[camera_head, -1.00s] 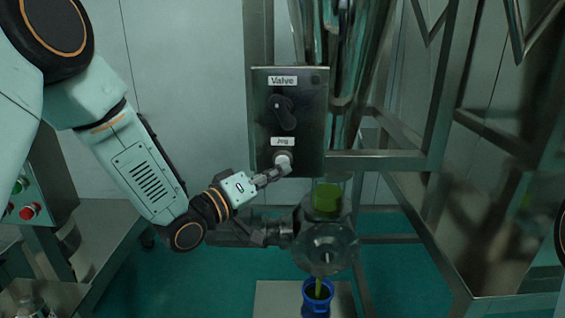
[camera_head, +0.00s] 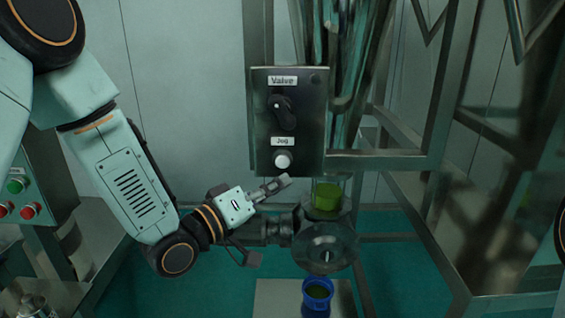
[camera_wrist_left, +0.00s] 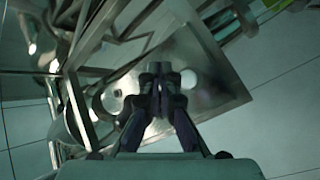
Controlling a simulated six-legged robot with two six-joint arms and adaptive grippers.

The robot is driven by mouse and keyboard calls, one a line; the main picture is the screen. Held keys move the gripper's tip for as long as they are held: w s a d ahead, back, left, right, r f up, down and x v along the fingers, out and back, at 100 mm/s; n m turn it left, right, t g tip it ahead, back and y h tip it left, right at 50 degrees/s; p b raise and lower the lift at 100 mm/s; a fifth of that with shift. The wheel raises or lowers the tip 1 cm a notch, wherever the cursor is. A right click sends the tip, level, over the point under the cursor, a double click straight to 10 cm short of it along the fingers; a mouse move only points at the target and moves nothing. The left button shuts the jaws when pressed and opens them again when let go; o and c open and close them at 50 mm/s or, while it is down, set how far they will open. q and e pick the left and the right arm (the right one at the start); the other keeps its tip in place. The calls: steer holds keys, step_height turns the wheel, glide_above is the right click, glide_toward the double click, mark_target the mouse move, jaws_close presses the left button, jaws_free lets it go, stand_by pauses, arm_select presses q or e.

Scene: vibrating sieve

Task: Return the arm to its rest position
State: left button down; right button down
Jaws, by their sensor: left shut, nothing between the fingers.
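My left arm comes in from the left in the head view. Its gripper (camera_head: 277,185) is shut and empty, just below and left of the white Jog button (camera_head: 282,160) and apart from it. The button sits on a dark metal control panel (camera_head: 264,145), below the black Valve knob (camera_head: 284,112). In the left wrist view the closed fingers (camera_wrist_left: 160,82) stand in front of the panel (camera_wrist_left: 225,85), with the white button (camera_wrist_left: 189,78) just right of them. My right gripper is not in view.
A clear vessel with green material (camera_head: 327,197) stands above a round transparent part (camera_head: 327,250). Metal frame beams (camera_head: 390,160) stand right. A box with red and green buttons (camera_head: 17,190) is at far left.

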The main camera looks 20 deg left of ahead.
arm_select(q)
steer(key=shift+f, duration=0.1)
stand_by(0.5)
steer(key=s+a+f+m+g+y+b, duration=0.1)
steer(key=s+f+g+y+b, duration=0.15)
steer(key=f, duration=0.65)
steer(key=s+a+f+g+y+b, duration=0.1)
steer(key=s+a+f+g+y, duration=0.15)
steer(key=f, duration=0.55)
steer(key=s+a+f+m+g+y+b, duration=0.15)
steer(key=s+f, duration=0.25)
steer(key=f, duration=0.5)
steer(key=s+f+g+y+b, duration=0.1)
steer(key=s+f+g+b, duration=0.4)
steer(key=s+f, duration=0.7)
steer(key=s+a+f+g+y+b, duration=0.1)
steer(key=s+f+g+b, duration=0.3)
steer(key=s+f, duration=0.9)
steer(key=shift+s+f+m+g+y+b, duration=0.25)
steer(key=shift+s+m+g+y+b, duration=0.15)
steer(key=shift+s+b, duration=0.5)
steer(key=shift+a, duration=0.1)
